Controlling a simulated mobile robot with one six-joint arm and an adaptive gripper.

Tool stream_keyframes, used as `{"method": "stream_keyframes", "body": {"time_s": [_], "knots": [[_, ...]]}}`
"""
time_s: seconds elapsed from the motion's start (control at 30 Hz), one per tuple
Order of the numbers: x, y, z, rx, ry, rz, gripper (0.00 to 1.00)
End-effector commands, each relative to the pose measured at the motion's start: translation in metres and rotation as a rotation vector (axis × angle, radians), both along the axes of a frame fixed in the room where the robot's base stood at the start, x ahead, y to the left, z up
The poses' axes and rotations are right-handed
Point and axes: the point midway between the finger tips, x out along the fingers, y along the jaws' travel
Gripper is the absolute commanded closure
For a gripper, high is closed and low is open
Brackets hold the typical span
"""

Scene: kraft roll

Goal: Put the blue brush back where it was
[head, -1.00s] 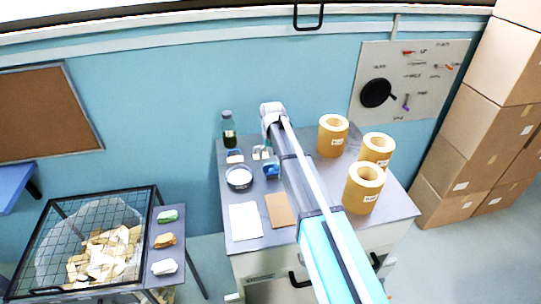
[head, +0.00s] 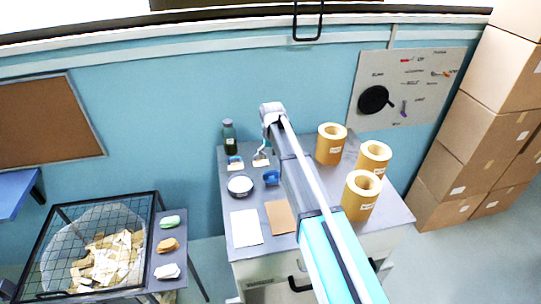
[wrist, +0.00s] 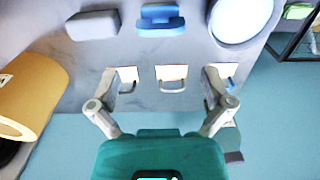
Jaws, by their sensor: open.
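A blue block with a raised handle-like ridge, apparently the blue brush (head: 271,178), lies on the grey counter beside the white bowl (head: 240,186). It shows at the top middle of the wrist view (wrist: 160,20), beyond my fingers and apart from them. My gripper (wrist: 160,72) is open and empty, its two fingers spread over white cards with wire loops (wrist: 171,75). A second blue item (head: 235,162) stands at the left card; in the wrist view it is mostly hidden behind a finger. My arm hides part of the counter.
A green bottle (head: 230,137) stands at the back left. Several tan rolls (head: 331,144) stand right of my arm. A grey block (wrist: 93,25) lies beside the blue block. A white sheet (head: 246,228) and a brown sheet (head: 280,217) lie at the front.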

Motion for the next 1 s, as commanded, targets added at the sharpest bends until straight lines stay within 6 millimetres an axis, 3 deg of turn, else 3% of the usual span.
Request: {"method": "stream_keyframes", "body": {"time_s": [0.37, 0.57, 0.77, 1.0], "knots": [[-0.002, -0.002, 0.0, 0.0, 0.0, -0.001, 0.0], [-0.025, -0.029, 0.0, 0.0, 0.0, -0.027, 0.0], [-0.083, -0.092, 0.0, -0.001, 0.0, -0.091, 0.0], [-0.178, -0.172, 0.0, -0.001, -0.001, -0.191, 0.0]]}}
